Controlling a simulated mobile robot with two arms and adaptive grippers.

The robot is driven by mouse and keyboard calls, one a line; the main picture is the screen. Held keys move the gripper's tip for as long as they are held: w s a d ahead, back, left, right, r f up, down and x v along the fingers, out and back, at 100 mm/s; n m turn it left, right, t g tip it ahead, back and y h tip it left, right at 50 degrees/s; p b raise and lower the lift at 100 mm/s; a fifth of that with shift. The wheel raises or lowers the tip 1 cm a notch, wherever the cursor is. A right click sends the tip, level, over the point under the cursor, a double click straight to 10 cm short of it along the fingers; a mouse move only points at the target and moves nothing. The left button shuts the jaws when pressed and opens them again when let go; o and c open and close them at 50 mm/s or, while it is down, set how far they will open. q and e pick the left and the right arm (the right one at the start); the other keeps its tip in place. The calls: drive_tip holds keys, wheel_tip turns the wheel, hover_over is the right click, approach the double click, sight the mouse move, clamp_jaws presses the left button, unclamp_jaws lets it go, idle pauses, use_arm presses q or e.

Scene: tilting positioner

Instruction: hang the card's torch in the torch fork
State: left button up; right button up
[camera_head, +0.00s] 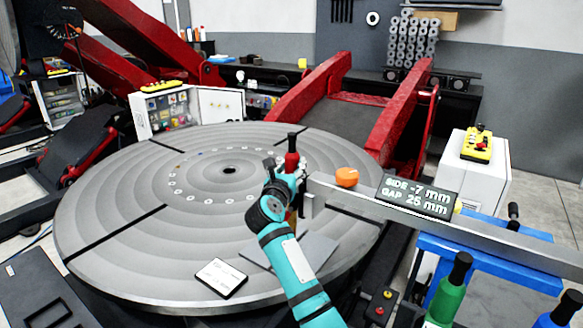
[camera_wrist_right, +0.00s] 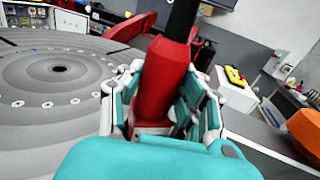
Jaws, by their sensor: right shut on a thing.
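A red torch (camera_head: 291,161) with a black top stands upright in my right gripper (camera_head: 287,186), above the right part of the round table. In the right wrist view my right gripper (camera_wrist_right: 166,100) has its fingers closed around the red body of the torch (camera_wrist_right: 166,75). A pale bracket (camera_head: 306,204) at the left end of a grey bar is close to the gripper's right side. I cannot tell whether it is the torch fork or whether the torch touches it. A white card (camera_head: 221,278) lies on the table's front edge, its print too small to read. My left gripper is not in view.
The grey bar (camera_head: 480,232) carries an orange knob (camera_head: 347,177) and a display (camera_head: 418,196) reading SIDE -7 mm, GAP 25 mm. Green (camera_head: 447,298) and blue (camera_head: 567,308) torches stand at the lower right. The round table's (camera_head: 120,220) left side is clear.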

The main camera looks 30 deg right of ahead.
drive_tip(key=shift+r, duration=0.15)
drive_tip(key=o, duration=1.1)
drive_tip(key=shift+o, duration=0.7)
